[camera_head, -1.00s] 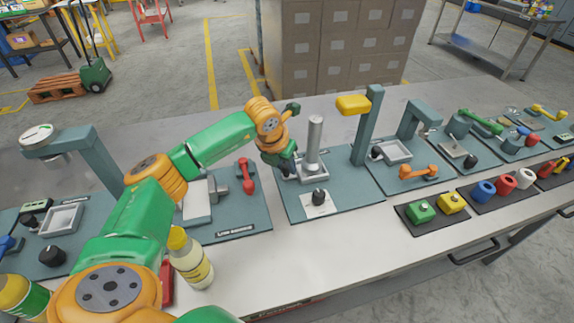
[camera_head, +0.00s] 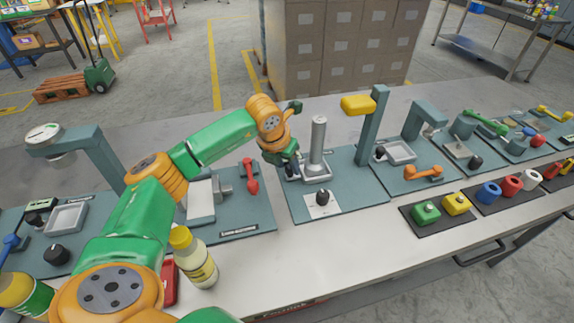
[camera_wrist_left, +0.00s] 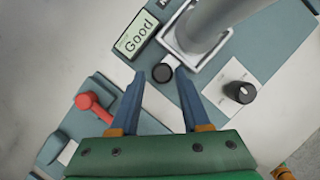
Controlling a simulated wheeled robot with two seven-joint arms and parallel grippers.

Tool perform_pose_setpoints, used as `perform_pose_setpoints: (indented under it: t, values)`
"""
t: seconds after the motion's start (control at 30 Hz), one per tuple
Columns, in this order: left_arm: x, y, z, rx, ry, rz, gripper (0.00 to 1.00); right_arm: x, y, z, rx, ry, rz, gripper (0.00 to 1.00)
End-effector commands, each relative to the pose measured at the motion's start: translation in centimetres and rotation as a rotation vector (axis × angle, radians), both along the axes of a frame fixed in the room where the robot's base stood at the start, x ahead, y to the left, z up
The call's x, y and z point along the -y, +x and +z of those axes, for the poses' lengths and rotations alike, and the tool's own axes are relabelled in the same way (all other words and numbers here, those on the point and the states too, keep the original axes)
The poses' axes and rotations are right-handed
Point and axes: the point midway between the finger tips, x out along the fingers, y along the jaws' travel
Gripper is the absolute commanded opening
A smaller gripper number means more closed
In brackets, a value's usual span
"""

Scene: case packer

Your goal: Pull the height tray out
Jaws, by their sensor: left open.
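The height tray (camera_head: 324,175) is a light grey square tray with a tall grey cylinder (camera_head: 318,142) standing in it, on a blue-green station plate. In the wrist view, the tray's pale rim (camera_wrist_left: 222,47) surrounds the cylinder's foot, and a round black knob (camera_wrist_left: 161,73) sits at its near corner. My left gripper (camera_head: 291,172) is beside the tray's left side. In the wrist view my left gripper (camera_wrist_left: 160,76) is open, its blue fingertips on either side of the knob with gaps showing. Whether the fingers are level with the knob is unclear. My right gripper is out of view.
A black dial (camera_head: 322,197) is in front of the tray. A post with a yellow head (camera_head: 358,105) stands to the right. A display reading "Good" (camera_wrist_left: 138,35) is near the tray. A red handle (camera_head: 250,176) and a yellow-capped bottle (camera_head: 193,258) are left.

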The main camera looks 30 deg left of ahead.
Motion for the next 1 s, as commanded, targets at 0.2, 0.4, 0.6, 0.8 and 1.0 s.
perform_pose_setpoints:
  t: [0.2,0.4,0.6,0.8,1.0]
  values:
    - [0.1,-1.7,4.1,0.007,0.003,0.0,0.47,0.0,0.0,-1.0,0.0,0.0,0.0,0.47]
    - [0.2,-2.4,5.9,0.002,0.002,0.001,0.47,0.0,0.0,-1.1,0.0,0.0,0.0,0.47]
    - [0.2,-2.4,5.9,0.001,0.002,0.001,0.47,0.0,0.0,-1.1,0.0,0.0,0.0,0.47]
    - [0.2,-2.4,6.3,0.001,0.001,0.0,0.47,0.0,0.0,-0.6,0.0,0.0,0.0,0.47]
    - [0.2,-2.4,11.2,0.001,0.001,0.0,0.47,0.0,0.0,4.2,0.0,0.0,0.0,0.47]
